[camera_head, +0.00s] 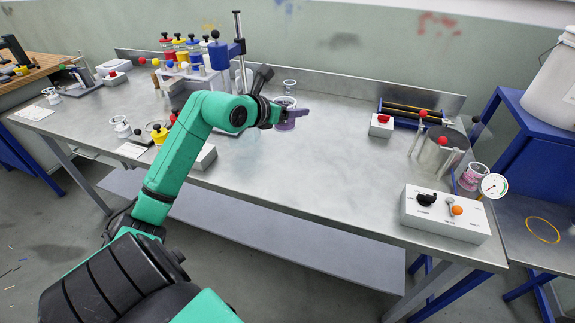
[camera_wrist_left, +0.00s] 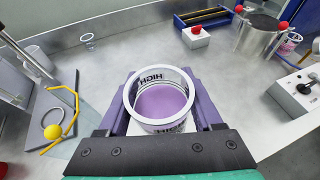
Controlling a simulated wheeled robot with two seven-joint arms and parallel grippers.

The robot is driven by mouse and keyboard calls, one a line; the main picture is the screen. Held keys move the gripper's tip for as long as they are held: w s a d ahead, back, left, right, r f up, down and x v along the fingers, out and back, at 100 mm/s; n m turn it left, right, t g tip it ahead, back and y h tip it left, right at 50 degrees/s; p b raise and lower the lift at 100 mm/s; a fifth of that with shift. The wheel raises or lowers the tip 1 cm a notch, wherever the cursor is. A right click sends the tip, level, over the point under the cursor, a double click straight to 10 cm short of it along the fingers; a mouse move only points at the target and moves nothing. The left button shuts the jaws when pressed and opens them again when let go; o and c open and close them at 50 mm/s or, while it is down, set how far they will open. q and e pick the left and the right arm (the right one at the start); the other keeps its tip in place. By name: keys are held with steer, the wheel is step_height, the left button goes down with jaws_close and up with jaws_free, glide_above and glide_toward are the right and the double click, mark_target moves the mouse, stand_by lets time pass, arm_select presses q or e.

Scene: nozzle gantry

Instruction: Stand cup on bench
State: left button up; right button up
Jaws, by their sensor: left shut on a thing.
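My left gripper (camera_head: 294,115) is over the middle of the metal bench (camera_head: 330,150) and is shut on a clear cup (camera_head: 283,103) with purple contents. In the left wrist view the cup (camera_wrist_left: 160,100) is upright between the two purple fingers, with a white rim and the word HIGH on its wall. The purple surface lies level inside it. I cannot tell whether the cup's base touches the bench, as the gripper hides it. My right gripper is in neither view.
A blue-topped stand (camera_head: 222,52) rises left of the gripper. Behind it is another small glass vessel (camera_head: 290,86). A red-button box (camera_head: 381,125), a metal pot (camera_head: 436,150) and a control box (camera_head: 444,213) stand to the right. The bench's middle front is clear.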

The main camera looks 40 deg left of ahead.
arm_select(q)
step_height(320, 180, down, 18)
steer(key=shift+r, duration=0.1)
steer(key=o, duration=1.5)
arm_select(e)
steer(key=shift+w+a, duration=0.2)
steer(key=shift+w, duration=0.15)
arm_select(q)
steer(key=shift+s, duration=0.15)
steer(key=b+v, duration=0.1)
steer(key=v, duration=1)
steer(key=shift+d, duration=0.15)
steer(key=shift+s+r, duration=0.3)
steer(key=shift+s, duration=0.05)
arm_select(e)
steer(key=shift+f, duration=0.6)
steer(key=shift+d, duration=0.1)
